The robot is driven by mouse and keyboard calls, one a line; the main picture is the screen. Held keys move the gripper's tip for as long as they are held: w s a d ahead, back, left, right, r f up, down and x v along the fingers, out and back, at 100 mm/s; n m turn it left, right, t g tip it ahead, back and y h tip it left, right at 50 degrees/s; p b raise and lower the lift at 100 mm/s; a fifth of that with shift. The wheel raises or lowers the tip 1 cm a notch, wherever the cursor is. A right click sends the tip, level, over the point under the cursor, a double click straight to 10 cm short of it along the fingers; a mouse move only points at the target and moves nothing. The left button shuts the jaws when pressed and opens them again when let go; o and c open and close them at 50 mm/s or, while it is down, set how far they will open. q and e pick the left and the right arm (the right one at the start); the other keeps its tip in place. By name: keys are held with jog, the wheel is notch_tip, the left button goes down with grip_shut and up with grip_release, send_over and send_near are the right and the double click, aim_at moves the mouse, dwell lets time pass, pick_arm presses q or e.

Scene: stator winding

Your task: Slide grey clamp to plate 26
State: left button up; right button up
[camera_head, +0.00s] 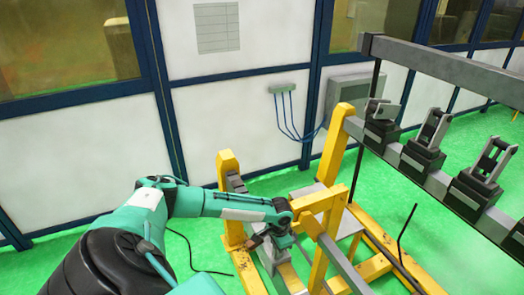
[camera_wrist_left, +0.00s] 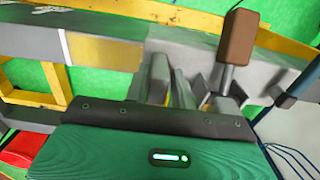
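My left gripper (camera_head: 268,236) is low among the yellow stands in the head view. In the left wrist view its fingers (camera_wrist_left: 172,82) reach up to a grey rail (camera_wrist_left: 105,25). Beside them, to the right, is a grey clamp (camera_wrist_left: 226,82) with a brown handle on a metal post. The handle also shows as a small brown piece by the gripper in the head view. Whether the fingers are touching or holding the clamp is unclear. I cannot make out a number 26 on any plate. My right gripper is in neither view.
A higher grey rail (camera_head: 408,162) at the right carries several dark clamps (camera_head: 424,148). Yellow frame posts (camera_head: 331,150) and sloping beams crowd the left gripper. A blue-framed wall (camera_head: 240,110) stands behind.

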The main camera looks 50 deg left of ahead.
pick_arm(q)
jog(key=shift+w+a, duration=0.1)
jog(key=shift+a, duration=0.3)
jog(key=shift+d+p, duration=0.2)
jog(key=shift+p, duration=0.25)
jog(key=shift+o, duration=1.4)
